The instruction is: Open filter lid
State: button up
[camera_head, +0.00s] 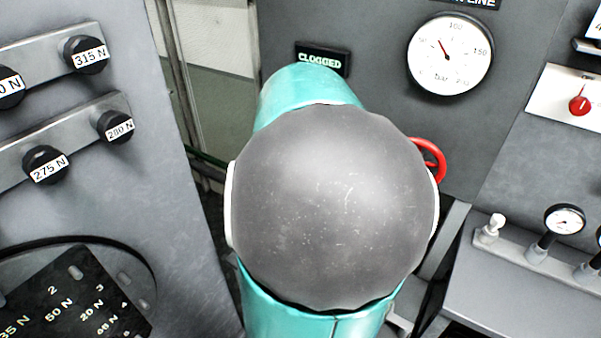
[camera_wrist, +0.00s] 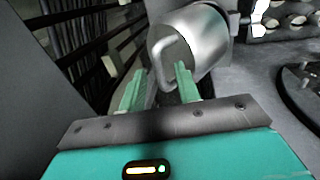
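In the wrist view a silver metal cylinder, the filter housing (camera_wrist: 208,42), sticks out at the upper middle. Its near end face, the lid (camera_wrist: 178,48), is darker grey and carries a pale U-shaped handle (camera_wrist: 154,60). My gripper (camera_wrist: 157,85) has two green fingers spread apart, and nothing is gripped between them. The handle appears between and just beyond the fingertips, with the right fingertip close to its lower end. I cannot tell whether they touch. In the head view my own arm covers the middle, so the gripper, lid and handle are hidden there.
A grey panel with a pressure gauge (camera_head: 450,54) and a lit "CLOGGED" sign (camera_head: 321,58) stands behind. A red handwheel (camera_head: 432,160) shows right of my arm. Racks of labelled black knobs (camera_head: 86,54) stand left. Dark cables (camera_wrist: 80,40) run left in the wrist view.

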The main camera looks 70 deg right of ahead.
notch_tip(320, 180, up, 14)
jog(key=a, duration=0.2)
jog(key=shift+w+a+f, duration=0.2)
jog(key=shift+a, duration=0.1)
